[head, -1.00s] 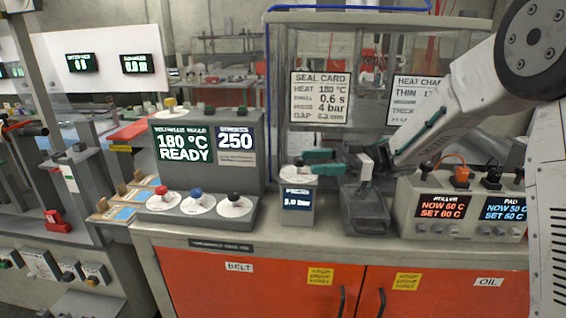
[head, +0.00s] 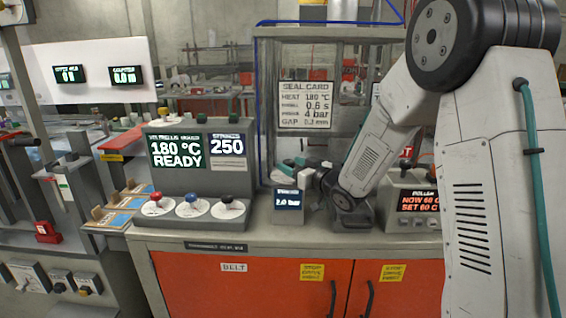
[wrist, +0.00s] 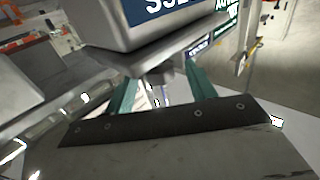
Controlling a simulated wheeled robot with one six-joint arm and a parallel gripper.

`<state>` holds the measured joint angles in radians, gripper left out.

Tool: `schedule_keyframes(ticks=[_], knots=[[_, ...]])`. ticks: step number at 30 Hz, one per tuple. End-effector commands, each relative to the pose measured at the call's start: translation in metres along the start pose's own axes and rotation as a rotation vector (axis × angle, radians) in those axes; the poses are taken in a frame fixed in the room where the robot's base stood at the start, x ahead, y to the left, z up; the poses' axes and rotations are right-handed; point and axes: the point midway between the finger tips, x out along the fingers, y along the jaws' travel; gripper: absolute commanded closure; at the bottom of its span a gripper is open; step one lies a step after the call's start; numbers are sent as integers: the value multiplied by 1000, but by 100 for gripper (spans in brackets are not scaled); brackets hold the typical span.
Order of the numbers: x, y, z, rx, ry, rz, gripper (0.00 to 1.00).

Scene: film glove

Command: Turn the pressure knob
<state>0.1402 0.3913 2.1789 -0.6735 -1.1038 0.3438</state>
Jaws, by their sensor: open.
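The small grey pressure unit (head: 288,208) stands on the counter beside the heater box, its blue display reading what looks like 2.0 bar. My gripper (head: 286,167), with teal fingers, is at the top of this unit, and its arm reaches in from the right. The pressure knob on the unit's top is hidden or too small to make out in the head view. In the wrist view, the teal fingers of my gripper (wrist: 163,90) are apart. A grey block with a blue lettered panel (wrist: 165,12) is close above them. I cannot tell whether the fingers touch the knob.
The heater box (head: 190,165) with red, blue and black knobs stands to the left. A clear guard with a seal card (head: 306,105) reading 4 bar is behind. A roller control box (head: 418,203) is at right, partly behind my arm. The counter front edge is clear.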

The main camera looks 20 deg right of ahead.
Motion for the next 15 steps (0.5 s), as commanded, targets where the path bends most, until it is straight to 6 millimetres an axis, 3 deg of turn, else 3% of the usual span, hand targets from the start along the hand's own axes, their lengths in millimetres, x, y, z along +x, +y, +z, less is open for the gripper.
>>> schedule_keyframes(ticks=[6, 15], knots=[[31, 0, 0, 0, 1, -2, 45], [40, 1, 0, 1, 1, 0, 45]])
